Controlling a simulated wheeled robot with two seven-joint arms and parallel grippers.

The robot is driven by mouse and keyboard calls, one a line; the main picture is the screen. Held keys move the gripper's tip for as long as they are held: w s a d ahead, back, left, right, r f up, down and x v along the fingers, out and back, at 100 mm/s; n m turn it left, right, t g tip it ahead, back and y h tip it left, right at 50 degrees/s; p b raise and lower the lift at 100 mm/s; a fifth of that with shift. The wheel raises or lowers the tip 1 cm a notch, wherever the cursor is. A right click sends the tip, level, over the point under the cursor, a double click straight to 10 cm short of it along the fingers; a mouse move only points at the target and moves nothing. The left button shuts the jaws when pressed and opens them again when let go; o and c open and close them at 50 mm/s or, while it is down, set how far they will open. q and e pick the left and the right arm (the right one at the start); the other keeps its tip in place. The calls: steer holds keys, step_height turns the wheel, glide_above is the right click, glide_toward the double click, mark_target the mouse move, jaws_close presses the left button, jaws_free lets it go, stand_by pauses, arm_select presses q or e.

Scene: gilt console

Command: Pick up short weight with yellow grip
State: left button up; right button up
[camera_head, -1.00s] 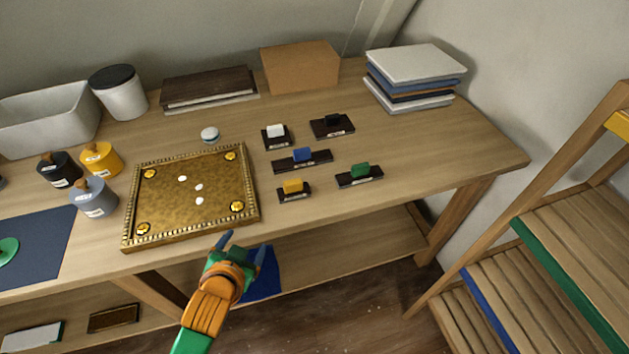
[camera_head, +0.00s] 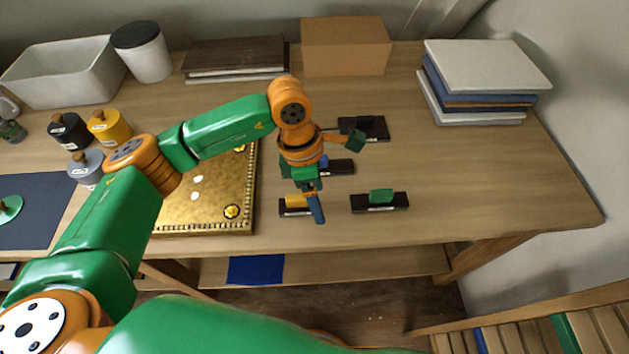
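The short weight with the yellow grip (camera_head: 292,204) is a short dark block near the table's front edge, right of the gilt tray. My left arm reaches across from the left. Its gripper (camera_head: 313,202) points down at this weight, with one blue finger in front of the weight's right end. The other finger is hidden or unclear, so I cannot tell whether the gripper touches the weight or how wide it is. My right gripper is not in view.
A green-grip weight (camera_head: 380,201) lies to the right. A blue-grip weight (camera_head: 340,168) and black-grip weight (camera_head: 372,128) lie behind, partly covered by my arm. The gilt tray (camera_head: 243,200) is close on the left.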

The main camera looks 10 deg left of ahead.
mark_target(296, 197)
arm_select(q)
steer(key=a, duration=0.1)
steer(key=a+y, duration=0.1)
steer(key=a, duration=0.1)
steer(key=w+a+y, duration=0.1)
steer(key=a, duration=0.1)
steer(key=shift+w+r+t, duration=0.1)
steer(key=shift+r+t, duration=0.2)
steer(key=shift+t, duration=0.1)
steer(key=shift+s+f+p, duration=0.2)
steer(key=shift+f+p, duration=0.3)
steer(key=shift+p, duration=0.05)
steer(key=shift+s+f+p, duration=0.15)
steer(key=shift+f+p, duration=0.35)
steer(key=f, duration=0.2)
steer(key=w+f, duration=0.1)
steer(key=f, duration=0.1)
steer(key=shift+d+f+p, duration=0.15)
steer(key=shift+f+p, duration=0.15)
steer(key=shift+p, duration=0.1)
steer(key=shift+s+r, duration=0.1)
steer(key=shift+s, duration=0.05)
steer(key=c, duration=0.6)
jaws_close()
